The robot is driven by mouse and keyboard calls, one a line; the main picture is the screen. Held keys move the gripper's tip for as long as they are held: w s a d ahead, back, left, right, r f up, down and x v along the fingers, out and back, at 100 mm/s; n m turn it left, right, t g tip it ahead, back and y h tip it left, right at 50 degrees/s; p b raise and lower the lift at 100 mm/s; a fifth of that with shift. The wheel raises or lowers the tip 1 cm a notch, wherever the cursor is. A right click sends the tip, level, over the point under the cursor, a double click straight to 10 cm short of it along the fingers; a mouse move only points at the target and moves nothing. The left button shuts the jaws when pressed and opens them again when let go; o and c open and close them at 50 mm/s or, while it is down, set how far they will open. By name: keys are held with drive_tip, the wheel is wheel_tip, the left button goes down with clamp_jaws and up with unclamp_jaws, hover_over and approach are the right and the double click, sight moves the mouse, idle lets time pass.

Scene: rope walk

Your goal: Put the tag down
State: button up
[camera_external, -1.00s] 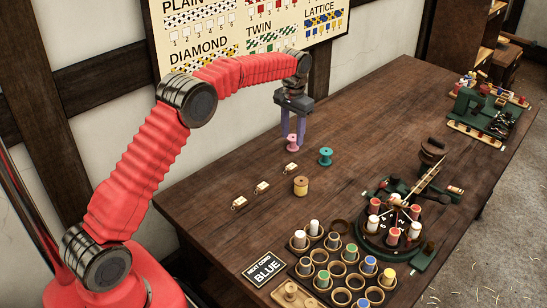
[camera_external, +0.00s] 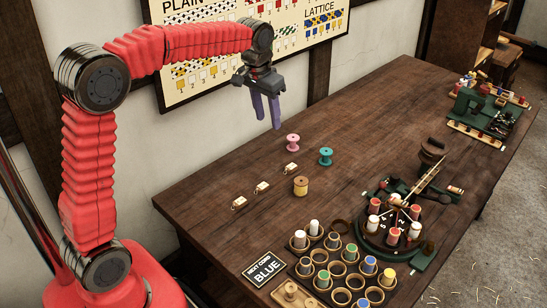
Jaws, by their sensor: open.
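My gripper (camera_external: 268,112) is raised above the back left part of the wooden table, in front of the wall chart. Its two purple fingers are apart and nothing shows between them. Several small cream tags lie on the table: one near the pink spool (camera_external: 292,168), one in the middle (camera_external: 262,187) and one at the front left (camera_external: 239,203). My gripper is clear of all of them. I cannot tell which of these tags the task means.
A pink spool (camera_external: 292,142), a teal spool (camera_external: 326,156) and a yellow spool (camera_external: 300,186) stand near the tags. A rack of bobbins (camera_external: 336,282), a "BLUE" sign (camera_external: 264,269) and a green braiding stand (camera_external: 424,258) take up the front. The table's back middle is clear.

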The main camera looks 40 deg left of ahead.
drive_tip(key=s+d+r+t, duration=0.2)
drive_tip(key=s+r, duration=0.1)
drive_tip(key=s, duration=1.2)
drive_tip(key=s+f, duration=0.2)
drive_tip(key=s, duration=0.5)
drive_tip(key=s+d+f+t, duration=0.1)
drive_tip(key=s+f, duration=0.2)
drive_tip(key=s, duration=0.3)
drive_tip(key=shift+s+f, duration=0.25)
drive_tip(key=shift+s, duration=0.15)
